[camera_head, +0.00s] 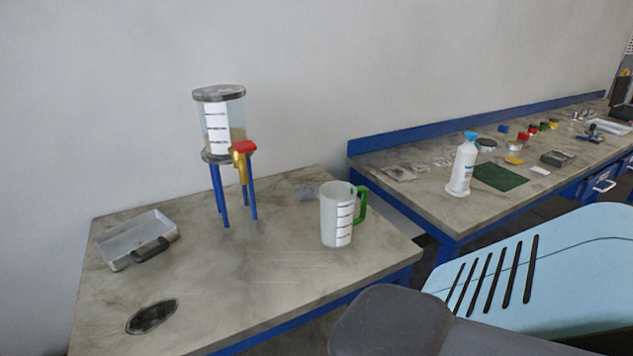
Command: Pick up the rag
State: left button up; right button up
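Neither of my grippers is in view.
The near table (250,270) holds a white jug (336,215) with a green handle, a clear vessel (222,125) on blue legs, a metal tray (135,240) and a dark oval (152,316). A white bottle (462,168) stands on the far bench. The near table's front middle is clear.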

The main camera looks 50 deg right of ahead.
aim_at(310, 191)
jog(key=i+l+z, duration=0.1)
jog(key=z, duration=1.7)
jog(key=i+j, duration=0.45)
jog(key=i, duration=0.25)
jog(key=u, duration=1.15)
